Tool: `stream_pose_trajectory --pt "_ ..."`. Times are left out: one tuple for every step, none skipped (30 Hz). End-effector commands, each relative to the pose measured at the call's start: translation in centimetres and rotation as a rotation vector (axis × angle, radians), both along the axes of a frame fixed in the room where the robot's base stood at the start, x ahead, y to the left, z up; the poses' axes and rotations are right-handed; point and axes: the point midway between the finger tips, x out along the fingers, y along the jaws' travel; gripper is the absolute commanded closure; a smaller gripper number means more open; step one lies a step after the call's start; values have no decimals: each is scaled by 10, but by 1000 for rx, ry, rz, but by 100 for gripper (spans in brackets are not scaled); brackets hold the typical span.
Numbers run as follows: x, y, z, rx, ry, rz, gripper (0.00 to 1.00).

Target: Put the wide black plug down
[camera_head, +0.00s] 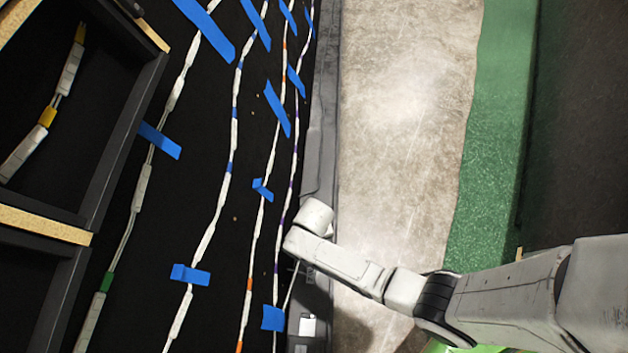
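No wide black plug can be made out in this view. My arm reaches in from the lower right, and its white end joint is above the grey edge (322,150) of the black console panel (215,130). Whether anything is held cannot be seen.
Several white LED strips (231,140) run along the panel under blue tape pieces (278,108). Wood-edged frames (45,222) stand at the left. A small white piece (307,326) sits on the grey edge. Bare concrete floor (405,110) and a green strip (497,120) lie right.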

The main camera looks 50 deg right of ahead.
Motion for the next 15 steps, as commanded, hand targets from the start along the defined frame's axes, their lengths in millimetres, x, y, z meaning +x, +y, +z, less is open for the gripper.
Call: stream_pose_trajectory --pt "1 0 -9 0 -2 0 100" --pt "1 0 -9 0 -2 0 100" --pt "1 0 -9 1 -3 0 100" --pt "1 0 -9 1 -3 0 100" --pt "1 0 -8 1 -3 0 100" --pt "1 0 -8 1 -3 0 100" --pt "1 0 -8 1 -3 0 100" --pt "1 0 -8 0 -2 0 100" --pt "1 0 -8 0 -2 0 100" --pt "1 0 -8 0 -2 0 100" --pt "1 0 -9 0 -2 0 100" --pt "1 0 -11 0 -2 0 100" --pt "0 0 -10 0 -1 0 71" --pt "0 0 -10 0 -1 0 68" --pt "0 0 -10 0 -1 0 65"
